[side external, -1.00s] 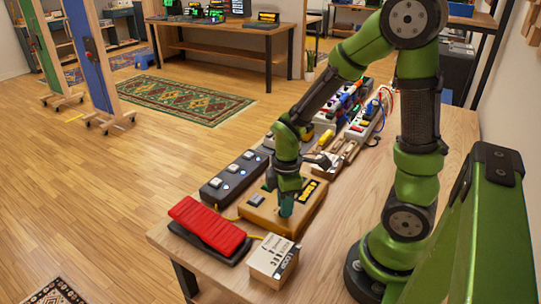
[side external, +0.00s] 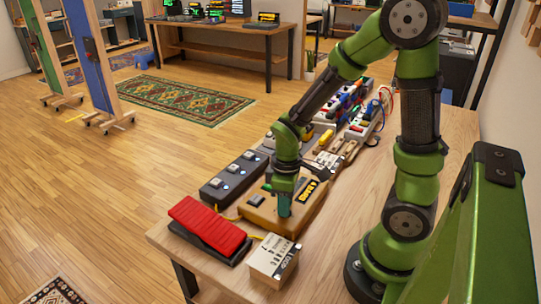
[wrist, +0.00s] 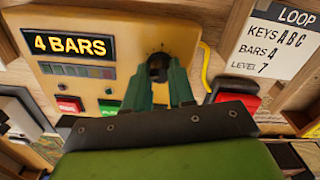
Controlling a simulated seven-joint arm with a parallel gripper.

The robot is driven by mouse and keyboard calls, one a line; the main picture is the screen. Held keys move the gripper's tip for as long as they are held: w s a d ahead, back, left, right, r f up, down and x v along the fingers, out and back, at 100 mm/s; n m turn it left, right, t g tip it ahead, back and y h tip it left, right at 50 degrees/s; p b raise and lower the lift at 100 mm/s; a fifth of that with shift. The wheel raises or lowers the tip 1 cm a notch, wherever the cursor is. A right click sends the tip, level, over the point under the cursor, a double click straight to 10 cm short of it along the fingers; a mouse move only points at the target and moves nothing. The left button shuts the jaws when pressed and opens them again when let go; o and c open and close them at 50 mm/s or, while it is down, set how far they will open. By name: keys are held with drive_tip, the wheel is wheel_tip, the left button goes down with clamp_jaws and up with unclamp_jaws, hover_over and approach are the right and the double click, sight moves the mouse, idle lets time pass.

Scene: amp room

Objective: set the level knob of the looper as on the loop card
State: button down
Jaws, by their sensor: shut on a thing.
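The looper (side external: 262,213) is a tan box on the bench; it fills the upper left of the wrist view (wrist: 125,35). Its display (wrist: 68,44) reads "4 BARS". My gripper (side external: 285,207) points down at the looper and is shut on a dark round level knob (wrist: 158,66). The fingers hide much of the knob, and I cannot read its pointer setting. The loop card (wrist: 280,45) reads "KEYS ABC", "BARS 4", "LEVEL 7". It also stands at the bench's front edge in the side view (side external: 275,258).
A red pedal (side external: 210,226) lies left of the looper. A dark footswitch box (side external: 234,175) stands behind it. Several pedals and cables (side external: 365,115) crowd the far end of the bench. Bare wood (side external: 350,205) lies right of the looper.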

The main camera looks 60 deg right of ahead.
drive_tip(key=m, duration=0.4)
drive_tip(key=shift+m, duration=0.3)
drive_tip(key=m, duration=0.4)
drive_tip(key=shift+m, duration=0.3)
drive_tip(key=m, duration=0.3)
drive_tip(key=shift+m, duration=0.3)
drive_tip(key=m, duration=0.4)
drive_tip(key=shift+m, duration=0.3)
drive_tip(key=m, duration=0.3)
drive_tip(key=shift+m, duration=0.3)
drive_tip(key=m, duration=0.3)
drive_tip(key=shift+m, duration=0.3)
drive_tip(key=m, duration=0.4)
drive_tip(key=shift+m, duration=2.1)
